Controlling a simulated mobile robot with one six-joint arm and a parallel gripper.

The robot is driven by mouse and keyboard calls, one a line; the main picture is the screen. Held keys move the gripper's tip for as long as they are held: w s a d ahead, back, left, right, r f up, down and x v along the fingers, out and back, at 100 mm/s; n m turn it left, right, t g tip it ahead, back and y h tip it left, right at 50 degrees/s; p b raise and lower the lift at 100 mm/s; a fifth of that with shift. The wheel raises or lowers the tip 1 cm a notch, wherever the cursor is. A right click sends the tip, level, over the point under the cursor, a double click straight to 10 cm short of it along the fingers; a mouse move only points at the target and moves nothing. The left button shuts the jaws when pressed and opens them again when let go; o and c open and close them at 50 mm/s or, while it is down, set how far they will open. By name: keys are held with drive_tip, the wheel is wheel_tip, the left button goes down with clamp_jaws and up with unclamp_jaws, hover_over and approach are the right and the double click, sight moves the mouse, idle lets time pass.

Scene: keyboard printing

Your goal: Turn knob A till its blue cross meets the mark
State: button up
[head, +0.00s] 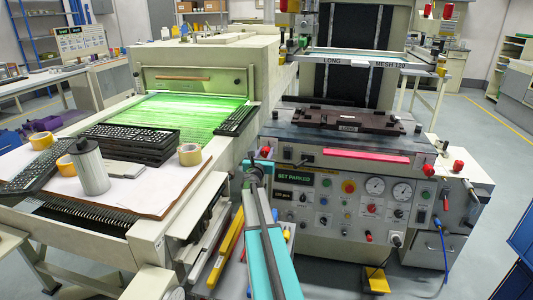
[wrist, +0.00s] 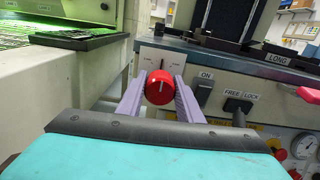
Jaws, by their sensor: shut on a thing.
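A red round knob (wrist: 159,87) with a pale line on its face sits on the machine's front panel (wrist: 192,68), in front of a small white plate (wrist: 166,60) with fine dark marks. My gripper (wrist: 160,95) is shut on the knob, with one lilac finger on its left side and one on its right. I cannot make out a blue cross or a letter A in either view. In the head view my gripper (head: 258,167) is at the left end of the control panel, and it mostly hides the knob there.
Right of the knob are an ON switch (wrist: 204,91) and a FREE/LOCK lever (wrist: 238,108). A green-lit dryer belt (head: 185,115) stands left, with keyboards (head: 125,145), tape rolls and a grey canister (head: 91,168) on its near end. Gauges (head: 375,186) and buttons fill the panel's right.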

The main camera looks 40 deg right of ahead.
drive_tip(key=shift+s+a, duration=0.15)
drive_tip(key=shift+a, duration=0.2)
drive_tip(key=shift+n, duration=0.4)
drive_tip(key=n+p, duration=0.1)
drive_tip(key=n, duration=0.1)
drive_tip(key=shift+n+p, duration=0.3)
drive_tip(key=shift+p, duration=0.05)
drive_tip(key=n+p, duration=0.1)
drive_tip(key=n, duration=0.2)
drive_tip(key=shift+a+n+p, duration=0.1)
drive_tip(key=shift+n+p, duration=0.2)
drive_tip(key=shift+p, duration=0.1)
drive_tip(key=shift+f+n+p, duration=0.1)
drive_tip(key=shift+n+p, duration=0.65)
drive_tip(key=shift+n, duration=0.65)
